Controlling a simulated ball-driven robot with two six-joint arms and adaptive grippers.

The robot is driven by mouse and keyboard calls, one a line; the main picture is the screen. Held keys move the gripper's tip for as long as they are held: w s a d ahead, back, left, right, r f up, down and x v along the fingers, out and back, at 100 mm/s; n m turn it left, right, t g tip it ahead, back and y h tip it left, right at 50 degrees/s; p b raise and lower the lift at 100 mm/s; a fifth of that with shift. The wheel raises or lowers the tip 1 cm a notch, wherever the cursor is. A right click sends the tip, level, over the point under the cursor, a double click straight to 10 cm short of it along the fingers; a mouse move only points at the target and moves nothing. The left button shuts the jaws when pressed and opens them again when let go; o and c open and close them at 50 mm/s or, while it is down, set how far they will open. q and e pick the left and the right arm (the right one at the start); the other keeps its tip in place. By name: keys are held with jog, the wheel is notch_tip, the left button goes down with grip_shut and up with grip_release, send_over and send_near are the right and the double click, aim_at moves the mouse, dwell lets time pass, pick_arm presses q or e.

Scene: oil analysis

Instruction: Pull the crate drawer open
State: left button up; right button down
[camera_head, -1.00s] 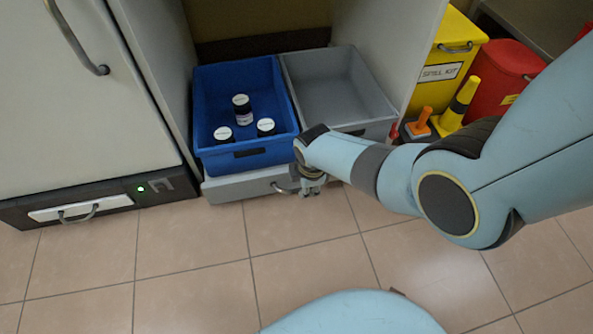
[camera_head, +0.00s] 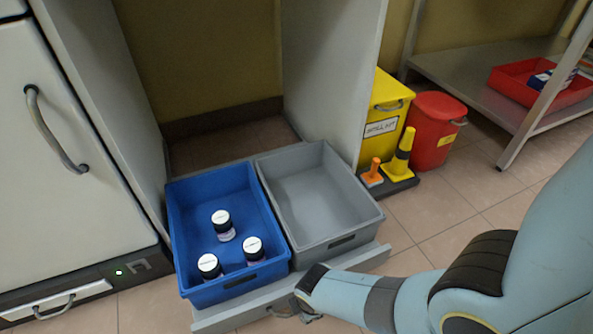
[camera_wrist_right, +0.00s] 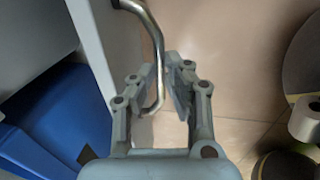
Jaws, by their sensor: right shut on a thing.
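The crate drawer (camera_head: 355,263) is a low pale-grey pull-out, standing out from its cabinet bay. My right gripper (camera_wrist_right: 153,85) is shut on that handle (camera_wrist_right: 157,50), whose bar passes between the fingers in the right wrist view. In the head view the fingers are mostly hidden behind my own wrist. My left gripper is not in view.
A white cabinet (camera_head: 60,130) stands at the left. Right of the bay are a yellow spill kit bin (camera_head: 385,105), a red bin (camera_head: 434,130) and yellow and orange cones (camera_head: 399,158). A metal shelf (camera_head: 465,85) holds a red tray (camera_head: 535,82). Floor shows behind the crates.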

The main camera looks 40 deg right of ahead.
jog(key=shift+s+a+p, duration=0.15)
jog(key=shift+s+a, duration=0.05)
jog(key=shift+s, duration=0.55)
jog(key=shift+s+a+p, duration=0.1)
jog(key=shift+s+a, duration=0.15)
jog(key=shift+s, duration=0.5)
jog(key=shift+s+a+p, duration=0.15)
jog(key=shift+s+a, duration=0.05)
jog(key=shift+s, duration=0.55)
jog(key=c, duration=1.4)
grip_release()
jog(key=shift+r, duration=0.1)
jog(key=shift+s+a+r, duration=0.1)
jog(key=shift+s+r, duration=0.15)
jog(key=shift+r, duration=0.95)
jog(key=shift+s+a+r, duration=0.1)
jog(key=shift+s+r, duration=0.1)
jog(key=shift+r, duration=1)
jog(key=shift+s+r, duration=0.25)
jog(key=shift+r, duration=0.95)
